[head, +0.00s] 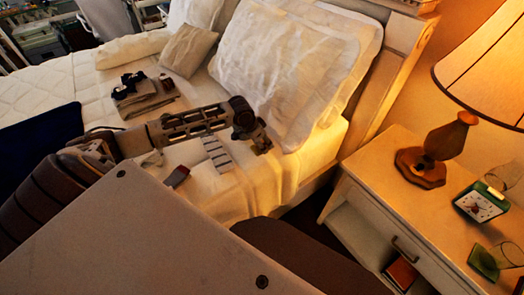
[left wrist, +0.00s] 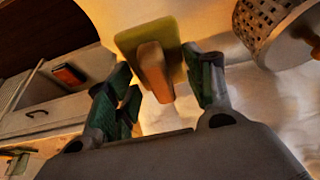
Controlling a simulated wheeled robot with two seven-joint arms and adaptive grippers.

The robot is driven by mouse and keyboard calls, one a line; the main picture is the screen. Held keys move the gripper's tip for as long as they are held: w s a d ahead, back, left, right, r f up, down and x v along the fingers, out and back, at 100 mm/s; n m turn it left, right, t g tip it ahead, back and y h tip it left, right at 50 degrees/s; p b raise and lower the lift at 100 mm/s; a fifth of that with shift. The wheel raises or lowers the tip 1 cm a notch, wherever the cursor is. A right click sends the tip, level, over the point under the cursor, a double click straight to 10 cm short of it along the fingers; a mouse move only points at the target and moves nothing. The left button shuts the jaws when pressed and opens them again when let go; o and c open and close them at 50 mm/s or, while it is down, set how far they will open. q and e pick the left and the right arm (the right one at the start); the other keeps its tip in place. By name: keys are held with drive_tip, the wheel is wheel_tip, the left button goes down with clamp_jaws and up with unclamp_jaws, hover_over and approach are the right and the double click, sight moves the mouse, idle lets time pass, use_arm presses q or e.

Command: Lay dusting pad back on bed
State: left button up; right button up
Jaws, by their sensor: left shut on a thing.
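My left gripper (head: 258,138) reaches over the bed (head: 240,180) near its edge, in front of the pillows. In the left wrist view, its two fingers (left wrist: 165,95) are shut on the dusting pad (left wrist: 128,38), a flat yellow-green pad with a brown handle (left wrist: 153,68). The handle points back between the fingers; the exact contact is hard to see. In the head view the pad cannot be made out at the gripper. My right gripper is in neither view.
Folded cloths (head: 140,97), a striped flat item (head: 217,154) and a dark red item (head: 177,176) lie on the bed. Large pillows (head: 285,65) stand behind. The nightstand (head: 375,200) at right holds a lamp (head: 445,140) and a green clock (head: 480,203).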

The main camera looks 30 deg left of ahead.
use_arm(q)
drive_tip(key=shift+f, duration=0.55)
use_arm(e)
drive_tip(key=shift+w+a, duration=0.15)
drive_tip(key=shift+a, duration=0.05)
use_arm(q)
drive_tip(key=shift+f, duration=1.9)
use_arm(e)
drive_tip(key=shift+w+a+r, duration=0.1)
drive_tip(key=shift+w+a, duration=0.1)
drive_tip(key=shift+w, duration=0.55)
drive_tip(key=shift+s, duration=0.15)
use_arm(q)
drive_tip(key=o, duration=0.9)
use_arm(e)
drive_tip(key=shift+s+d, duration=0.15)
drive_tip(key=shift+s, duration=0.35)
